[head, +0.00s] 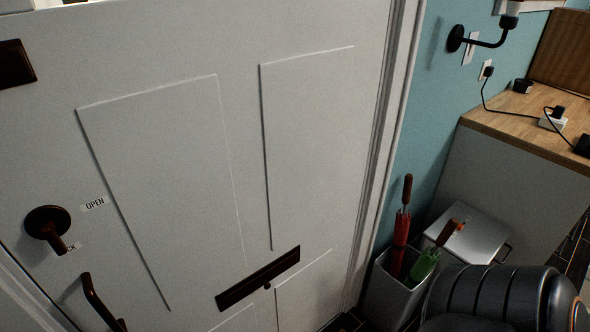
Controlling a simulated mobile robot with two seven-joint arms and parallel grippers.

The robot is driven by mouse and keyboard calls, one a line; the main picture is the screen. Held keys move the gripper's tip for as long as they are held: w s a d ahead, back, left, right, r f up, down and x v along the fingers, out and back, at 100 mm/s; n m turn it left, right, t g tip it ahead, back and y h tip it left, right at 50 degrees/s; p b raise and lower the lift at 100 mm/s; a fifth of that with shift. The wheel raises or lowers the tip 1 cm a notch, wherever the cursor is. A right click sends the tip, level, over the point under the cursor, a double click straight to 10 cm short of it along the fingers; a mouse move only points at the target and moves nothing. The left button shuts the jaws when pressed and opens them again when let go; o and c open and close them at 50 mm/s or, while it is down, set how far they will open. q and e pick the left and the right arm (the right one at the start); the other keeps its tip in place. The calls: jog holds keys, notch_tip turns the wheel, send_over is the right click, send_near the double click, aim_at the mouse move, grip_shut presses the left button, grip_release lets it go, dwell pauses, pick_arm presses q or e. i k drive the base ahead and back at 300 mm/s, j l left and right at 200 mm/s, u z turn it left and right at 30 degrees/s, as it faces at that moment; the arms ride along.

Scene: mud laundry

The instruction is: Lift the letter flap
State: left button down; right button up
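The letter flap (258,279) is a dark bronze plate low on the white panelled door (190,40). It has a small knob at its lower edge and looks closed. Neither gripper shows in the head view. A dark grey rounded link of my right arm is at the bottom right, apart from the door and the flap.
A dark turn knob (47,224) and pull handle (100,304) are at the door's lower left. Right of the door, a grey bin (396,294) holds red and green umbrellas, beside a lidded metal box (470,240) and wooden counter (535,125).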

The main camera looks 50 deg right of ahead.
aim_at(254, 283)
jog(key=z, duration=1.2)
